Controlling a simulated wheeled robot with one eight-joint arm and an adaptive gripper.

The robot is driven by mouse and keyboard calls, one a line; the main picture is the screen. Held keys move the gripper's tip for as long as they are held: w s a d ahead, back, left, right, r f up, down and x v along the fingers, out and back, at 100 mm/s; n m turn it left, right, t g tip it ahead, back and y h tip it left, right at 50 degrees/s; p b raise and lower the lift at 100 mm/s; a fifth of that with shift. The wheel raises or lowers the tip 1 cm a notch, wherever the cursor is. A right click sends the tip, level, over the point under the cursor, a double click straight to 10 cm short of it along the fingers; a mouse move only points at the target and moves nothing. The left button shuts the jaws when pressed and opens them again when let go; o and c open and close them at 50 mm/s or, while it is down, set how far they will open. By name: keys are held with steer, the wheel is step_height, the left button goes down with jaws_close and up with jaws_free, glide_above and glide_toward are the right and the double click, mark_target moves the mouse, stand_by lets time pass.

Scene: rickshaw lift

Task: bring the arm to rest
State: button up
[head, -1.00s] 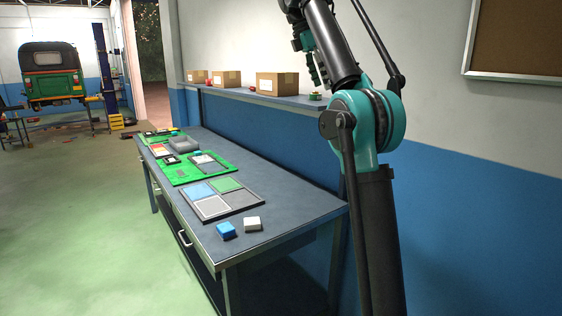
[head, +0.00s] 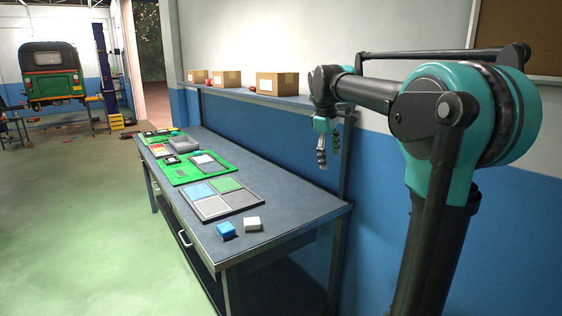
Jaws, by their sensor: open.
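My arm stands at the right of the head view, with its elbow high and its forearm reaching left and away toward the wall. My gripper (head: 328,160) hangs from the forearm's end, pointing down. Its fingers are apart and I see nothing between them. In the picture it is just right of the workbench (head: 290,226) and overlaps the blue part of the wall. It looks clear of the bench top, though its exact distance to the wall and shelf is hard to tell.
A blue block (head: 226,231) and a white block (head: 253,223) lie near the bench's front end. Behind them are a sectioned tray (head: 221,207) and a green mat (head: 228,172). Cardboard boxes (head: 277,83) stand on the wall shelf (head: 245,93). A green rickshaw (head: 50,72) is far left; the floor between is open.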

steer(key=s+d+f+m+t+y, duration=0.1)
steer(key=s+f+m, duration=0.4)
steer(key=s+f, duration=0.8)
steer(key=s+d+f+m+t+y, duration=0.1)
steer(key=s+f+m, duration=0.4)
steer(key=s+f, duration=0.8)
step_height(320, 180, down, 5)
steer(key=shift+s+d+f+m, duration=0.2)
steer(key=shift+s+d+m, duration=0.15)
steer(key=shift+d, duration=0.2)
